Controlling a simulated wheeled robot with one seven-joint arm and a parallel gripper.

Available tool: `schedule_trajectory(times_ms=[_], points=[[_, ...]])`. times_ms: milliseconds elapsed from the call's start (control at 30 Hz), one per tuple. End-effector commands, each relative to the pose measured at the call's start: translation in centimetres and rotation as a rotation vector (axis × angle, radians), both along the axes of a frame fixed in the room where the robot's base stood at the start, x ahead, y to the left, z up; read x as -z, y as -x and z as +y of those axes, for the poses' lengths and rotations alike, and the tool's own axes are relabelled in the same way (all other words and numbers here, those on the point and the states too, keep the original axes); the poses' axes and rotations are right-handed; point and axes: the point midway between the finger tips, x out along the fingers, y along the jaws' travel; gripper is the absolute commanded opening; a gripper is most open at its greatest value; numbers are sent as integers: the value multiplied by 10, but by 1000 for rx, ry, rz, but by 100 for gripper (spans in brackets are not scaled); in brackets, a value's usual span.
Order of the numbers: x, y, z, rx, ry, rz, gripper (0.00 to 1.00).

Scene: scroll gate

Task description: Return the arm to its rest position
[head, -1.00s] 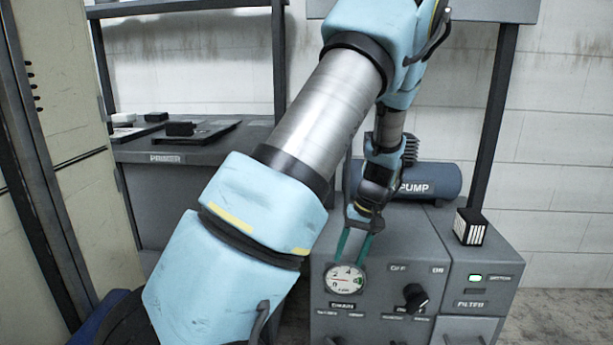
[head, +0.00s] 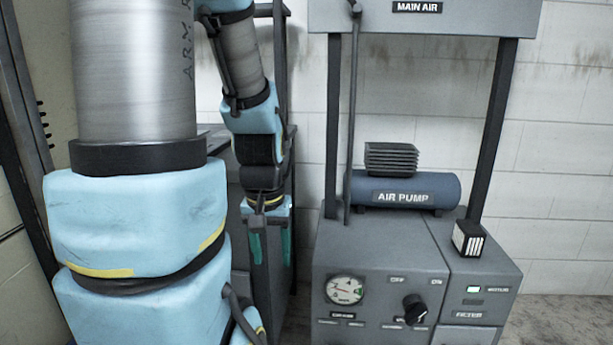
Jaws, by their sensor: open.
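My gripper (head: 270,250) hangs pointing down at the left of the air pump console (head: 375,258), its two green-tipped fingers apart with nothing between them. It looks clear of the console in the head view. My arm fills the left part of the view, with its large metal link upright and a thinner forearm coming down to the gripper. My arm hides most of the bench behind it.
The console carries a gauge (head: 345,290), a black knob (head: 414,308) and a blue air pump (head: 405,190). A black-and-white block (head: 468,238) sits on the filter unit (head: 474,290). A "MAIN AIR" panel (head: 420,22) stands above on dark posts. A tall pale cabinet stands at the far left.

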Motion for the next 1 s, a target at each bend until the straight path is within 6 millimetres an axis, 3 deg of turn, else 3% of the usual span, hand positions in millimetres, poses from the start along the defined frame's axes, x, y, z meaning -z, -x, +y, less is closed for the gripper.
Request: schedule_trajectory(times_ms=[33,167,400,600,800,1000], points=[[-19,0,0,0,0,0,55],[-49,0,0,-1,0,0,55],[-123,0,0,-1,0,1,55],[-172,0,0,-1,0,1,55],[-192,0,0,-1,0,1,55],[-191,-1,0,-1,0,1,55]])
